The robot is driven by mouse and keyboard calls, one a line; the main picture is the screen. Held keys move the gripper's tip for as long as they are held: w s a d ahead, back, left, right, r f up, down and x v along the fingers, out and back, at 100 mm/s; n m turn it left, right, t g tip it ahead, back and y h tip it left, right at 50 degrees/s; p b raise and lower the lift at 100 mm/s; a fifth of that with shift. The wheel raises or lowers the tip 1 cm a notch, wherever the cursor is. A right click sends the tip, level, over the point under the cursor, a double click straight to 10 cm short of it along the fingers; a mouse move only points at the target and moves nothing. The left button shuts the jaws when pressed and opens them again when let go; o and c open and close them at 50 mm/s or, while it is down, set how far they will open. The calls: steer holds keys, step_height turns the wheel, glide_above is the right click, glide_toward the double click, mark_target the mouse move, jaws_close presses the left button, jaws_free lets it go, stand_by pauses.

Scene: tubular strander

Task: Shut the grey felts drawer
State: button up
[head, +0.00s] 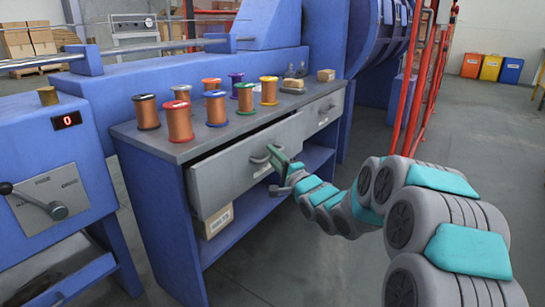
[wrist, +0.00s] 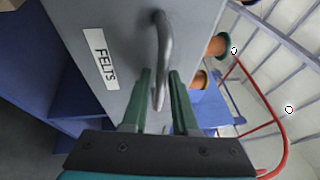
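The grey felts drawer (head: 225,173) is the left one of the workbench and stands part way out, with a dark gap under the bench top. In the wrist view its grey front (wrist: 120,25) bears a white FELTS label (wrist: 99,58). Its curved handle (head: 261,158) shows at the front's middle; in the wrist view the handle (wrist: 160,50) reaches down between my fingers. My gripper (head: 279,160) is at the handle, its green fingers (wrist: 161,88) apart, one on each side of it. I cannot tell whether either finger touches the handle.
Several wire spools (head: 179,121) stand on the bench top (head: 165,150). A second drawer (head: 322,112) to the right looks shut. A labelled carton (head: 216,220) sits on the shelf below. Red pipes (head: 413,75) rise at right; the floor (head: 345,265) in front is open.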

jaws_close()
stand_by(1.4)
